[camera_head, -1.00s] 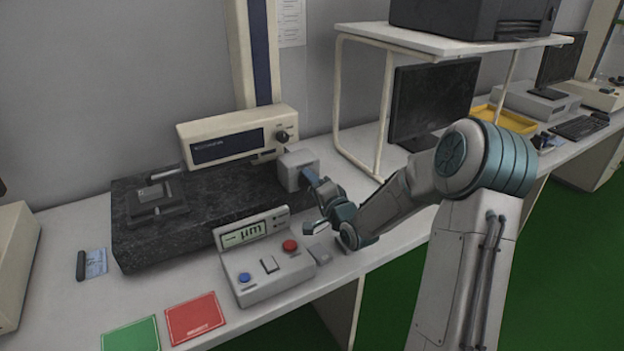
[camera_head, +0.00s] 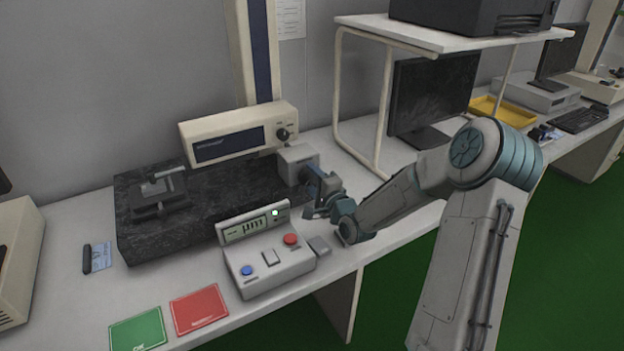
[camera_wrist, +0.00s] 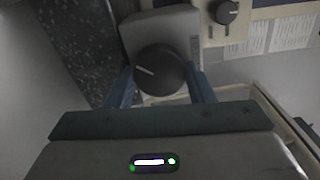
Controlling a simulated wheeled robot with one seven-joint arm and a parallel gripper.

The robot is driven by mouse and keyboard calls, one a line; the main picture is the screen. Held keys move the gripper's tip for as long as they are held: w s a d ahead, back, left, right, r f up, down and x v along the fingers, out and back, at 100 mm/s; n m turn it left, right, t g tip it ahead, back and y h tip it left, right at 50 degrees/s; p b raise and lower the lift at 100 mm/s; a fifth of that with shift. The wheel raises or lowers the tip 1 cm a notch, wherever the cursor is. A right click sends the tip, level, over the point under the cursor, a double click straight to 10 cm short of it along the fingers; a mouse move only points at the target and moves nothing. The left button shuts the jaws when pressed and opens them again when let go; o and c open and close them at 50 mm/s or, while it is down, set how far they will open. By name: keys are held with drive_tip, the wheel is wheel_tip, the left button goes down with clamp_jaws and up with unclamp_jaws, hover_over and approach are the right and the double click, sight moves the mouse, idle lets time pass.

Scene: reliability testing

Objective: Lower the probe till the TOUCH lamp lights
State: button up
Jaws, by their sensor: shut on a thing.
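The grey drive block (camera_head: 296,160) stands at the right end of the granite base. Its dark round knob (camera_wrist: 160,70), with a white line, shows in the wrist view between the blue fingers of my gripper (camera_wrist: 161,92). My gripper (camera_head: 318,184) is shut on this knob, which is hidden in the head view. The control box (camera_head: 268,266) shows "µm" on its display (camera_head: 246,228). A small lamp (camera_head: 275,213) at the display's upper right glows green; its label is too small to read. A thin light probe arm (camera_head: 168,172) reaches over a dark fixture (camera_head: 162,205); its tip contact is unclear.
The black granite base (camera_head: 215,205) carries the fixture. A green card (camera_head: 138,332) and a red card (camera_head: 199,309) lie in front. A white shelf frame (camera_head: 385,110) stands close on the right.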

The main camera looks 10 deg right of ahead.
drive_tip(key=o, duration=1)
drive_tip(key=shift+s, duration=0.1)
drive_tip(key=v, duration=1.3)
drive_tip(key=shift+s+d, duration=0.1)
drive_tip(key=shift+s, duration=0.25)
